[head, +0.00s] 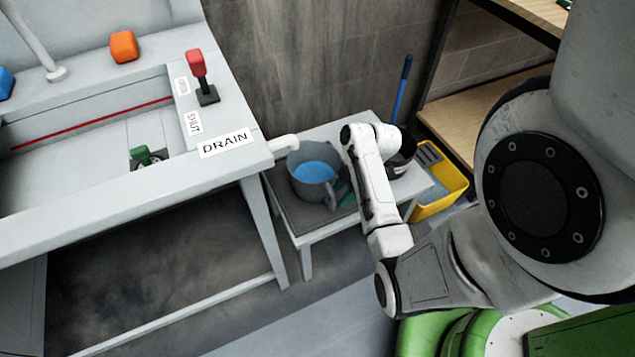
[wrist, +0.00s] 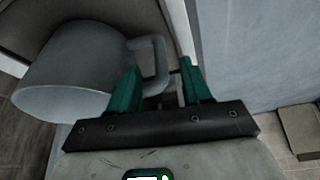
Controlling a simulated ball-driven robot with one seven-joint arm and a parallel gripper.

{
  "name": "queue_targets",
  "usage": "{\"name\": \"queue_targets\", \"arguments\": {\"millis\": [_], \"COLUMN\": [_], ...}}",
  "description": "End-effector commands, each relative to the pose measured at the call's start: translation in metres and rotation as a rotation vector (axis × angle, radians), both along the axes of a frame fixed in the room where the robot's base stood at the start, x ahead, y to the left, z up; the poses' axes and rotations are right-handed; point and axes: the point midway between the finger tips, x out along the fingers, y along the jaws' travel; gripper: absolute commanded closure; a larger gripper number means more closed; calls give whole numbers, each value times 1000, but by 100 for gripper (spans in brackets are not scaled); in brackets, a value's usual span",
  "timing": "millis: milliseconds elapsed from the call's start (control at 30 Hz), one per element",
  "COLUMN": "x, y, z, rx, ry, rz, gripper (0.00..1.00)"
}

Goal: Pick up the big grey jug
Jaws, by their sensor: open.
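The big grey jug (head: 299,187) stands upright on a small low table (head: 313,236) in the head view, with blue liquid inside. Its handle points toward my arm. In the wrist view the jug (wrist: 65,75) lies at the left, and its handle (wrist: 160,47) reaches between the tips of my gripper (wrist: 160,64). My gripper is open with green fingers, one on each side of the handle, and I cannot tell if either touches it. In the head view only a bit of green finger (head: 347,200) shows beside the jug; my arm hides the rest.
A sink bench (head: 130,200) with a drain label and a red-topped lever (head: 197,65) stands left of the table. A white spout (head: 284,144) juts toward the jug.

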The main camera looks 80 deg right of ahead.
Motion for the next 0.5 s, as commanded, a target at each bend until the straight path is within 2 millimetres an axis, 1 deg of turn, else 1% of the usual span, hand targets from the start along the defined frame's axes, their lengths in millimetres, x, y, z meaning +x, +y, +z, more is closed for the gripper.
{"name": "queue_targets", "arguments": {"millis": [33, 167, 400, 500], "x": [1, 4, 15, 19], "y": [1, 3, 9, 11], "z": [-4, -12, -44, -53], "rx": [0, 1, 0, 1], "ry": [0, 2, 1, 2], "rz": [0, 1, 0, -1], "gripper": [51, 51, 51, 51]}}
